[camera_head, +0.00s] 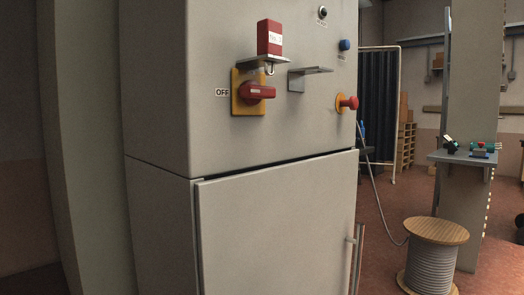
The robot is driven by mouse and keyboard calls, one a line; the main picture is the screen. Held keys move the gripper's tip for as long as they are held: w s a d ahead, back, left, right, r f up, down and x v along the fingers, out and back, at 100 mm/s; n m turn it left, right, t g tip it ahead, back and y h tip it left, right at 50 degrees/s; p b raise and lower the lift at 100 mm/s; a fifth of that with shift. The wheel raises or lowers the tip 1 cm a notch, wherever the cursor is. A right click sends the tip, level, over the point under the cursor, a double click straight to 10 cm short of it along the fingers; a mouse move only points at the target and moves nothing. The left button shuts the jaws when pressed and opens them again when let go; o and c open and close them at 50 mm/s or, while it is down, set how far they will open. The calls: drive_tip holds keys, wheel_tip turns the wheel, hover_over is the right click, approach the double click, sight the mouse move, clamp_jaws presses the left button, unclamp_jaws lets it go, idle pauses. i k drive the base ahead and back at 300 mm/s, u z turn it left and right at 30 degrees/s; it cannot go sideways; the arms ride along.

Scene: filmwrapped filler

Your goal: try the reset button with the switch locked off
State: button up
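The grey cabinet (225,150) fills the middle of the view. A red rotary switch (257,92) sits on a yellow plate (237,103), its handle roughly level, beside an "OFF" label (222,92). A red lock-like block (269,34) with a white tag is above the switch, at a small metal ledge (252,64). A metal loop shows under it; I cannot tell whether it passes through the switch. A blue button (344,45), possibly the reset, is at upper right; its label is too small to read. My gripper is not in view.
A red mushroom button (349,102) with a yellow collar projects from the cabinet's right. An empty metal bracket (309,73) sticks out beside the switch. A dark round fitting (322,12) is near the top. A cable reel (434,260) and a small shelf (465,158) stand at right.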

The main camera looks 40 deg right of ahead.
sight(345, 44)
drive_tip(key=z, duration=1.8)
